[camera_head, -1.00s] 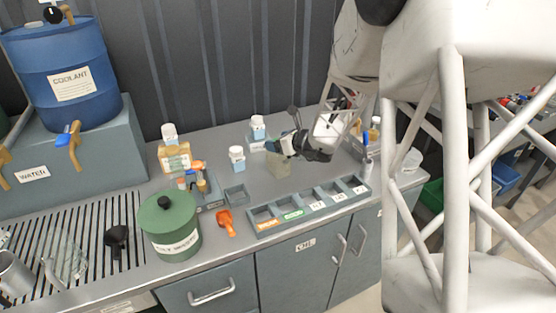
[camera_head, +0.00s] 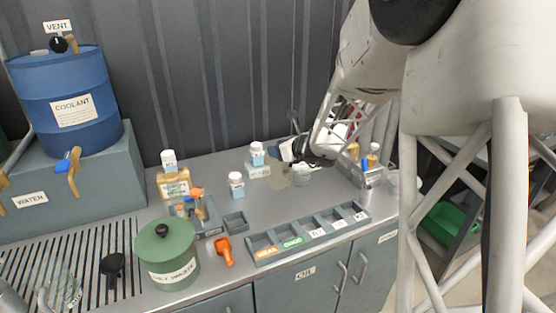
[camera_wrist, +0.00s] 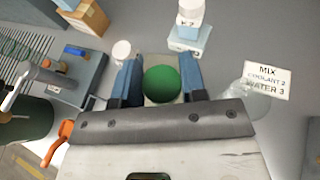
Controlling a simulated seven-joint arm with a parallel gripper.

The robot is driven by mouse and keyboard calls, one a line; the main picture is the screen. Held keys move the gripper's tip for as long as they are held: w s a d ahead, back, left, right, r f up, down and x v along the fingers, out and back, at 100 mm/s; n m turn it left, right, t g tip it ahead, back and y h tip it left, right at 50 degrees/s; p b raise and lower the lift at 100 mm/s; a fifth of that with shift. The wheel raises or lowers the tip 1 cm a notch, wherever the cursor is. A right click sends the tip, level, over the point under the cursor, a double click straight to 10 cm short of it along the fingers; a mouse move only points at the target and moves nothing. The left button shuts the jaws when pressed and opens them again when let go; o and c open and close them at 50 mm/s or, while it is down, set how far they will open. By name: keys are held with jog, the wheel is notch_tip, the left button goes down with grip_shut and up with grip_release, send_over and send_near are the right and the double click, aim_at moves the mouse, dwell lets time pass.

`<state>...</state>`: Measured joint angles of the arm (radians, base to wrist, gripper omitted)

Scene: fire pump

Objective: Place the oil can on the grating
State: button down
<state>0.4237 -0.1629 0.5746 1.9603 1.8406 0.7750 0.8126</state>
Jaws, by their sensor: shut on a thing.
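The grating (camera_head: 130,268) is the slatted area at the lower left of the head view; a corner of it shows in the wrist view (camera_wrist: 22,42). A grey metal can (camera_head: 10,298) is cut off at the left edge, beside a clear jug (camera_head: 60,292). I cannot tell if it is the oil can. My gripper (camera_wrist: 162,72), over the back of the bench and far right of the grating, is shut on a pale can-like thing with a round green top (camera_wrist: 162,85).
White-capped bottles (camera_head: 236,185) and a glass vessel (camera_wrist: 232,85) are near the gripper. A compartment tray (camera_head: 308,234) lies in front.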

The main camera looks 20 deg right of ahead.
jog(key=shift+r, duration=1.25)
jog(key=shift+w, duration=0.1)
jog(key=shift+w+r, duration=0.15)
jog(key=shift+w, duration=0.25)
jog(key=w+r+m+h, duration=0.2)
jog(key=w+r, duration=0.3)
jog(key=w, duration=0.4)
jog(key=w+a+m+t+h, duration=0.1)
jog(key=w+a+h, duration=0.1)
jog(key=w+a, duration=0.3)
jog(key=w+a+m+h, duration=0.1)
jog(key=w+a+m, duration=0.1)
jog(key=a, duration=0.5)
jog(key=s+a+f, duration=0.1)
jog(key=a+f, duration=0.4)
jog(key=a, duration=0.1)
jog(key=shift+f, duration=0.3)
jog(key=shift+a, duration=0.1)
jog(key=shift+r, duration=0.1)
dwell(0.6)
